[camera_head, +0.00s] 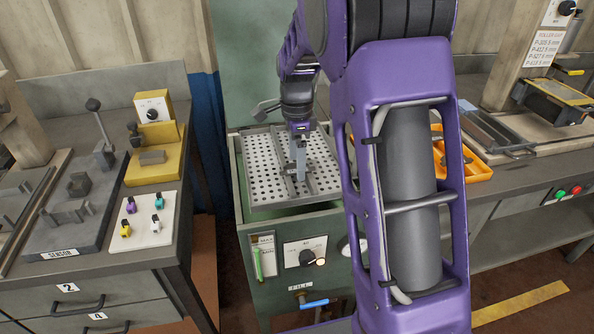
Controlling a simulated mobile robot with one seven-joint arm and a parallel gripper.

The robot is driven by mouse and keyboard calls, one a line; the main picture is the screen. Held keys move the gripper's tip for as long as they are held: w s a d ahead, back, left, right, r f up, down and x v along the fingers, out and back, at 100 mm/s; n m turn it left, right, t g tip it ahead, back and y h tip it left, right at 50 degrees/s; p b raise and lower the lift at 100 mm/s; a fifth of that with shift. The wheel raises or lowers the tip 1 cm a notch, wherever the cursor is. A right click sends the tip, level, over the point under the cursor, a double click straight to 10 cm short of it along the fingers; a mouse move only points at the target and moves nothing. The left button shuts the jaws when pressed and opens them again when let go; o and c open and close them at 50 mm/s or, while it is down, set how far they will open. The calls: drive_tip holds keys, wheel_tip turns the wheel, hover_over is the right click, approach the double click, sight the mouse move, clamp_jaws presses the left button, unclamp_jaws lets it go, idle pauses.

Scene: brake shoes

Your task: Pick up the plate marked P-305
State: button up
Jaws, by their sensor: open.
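My gripper (297,170) hangs from the purple arm over the perforated metal tray (262,185) in the middle. It points down, with its tips at or just above a grey piece on the tray. A small pale label may show at the tips, but it is too small to read. I cannot tell whether the grey piece is a plate or part of the tray, or whether the gripper touches it. No plate with a readable P-305 mark shows. My large purple arm link hides the tray's right side and much of the right bench.
A sign (545,48) on a post at the right lists P-numbers with sizes. An orange tray (470,165) holds small parts beside my arm. The green cabinet (285,222) carries a dial and a blue-handled lever. At left, the bench holds a SENSOR fixture (75,215) and a yellow dial block (155,150).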

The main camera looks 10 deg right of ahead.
drive_tip(key=shift+f, duration=0.25)
idle(0.6)
clamp_jaws()
idle(0.4)
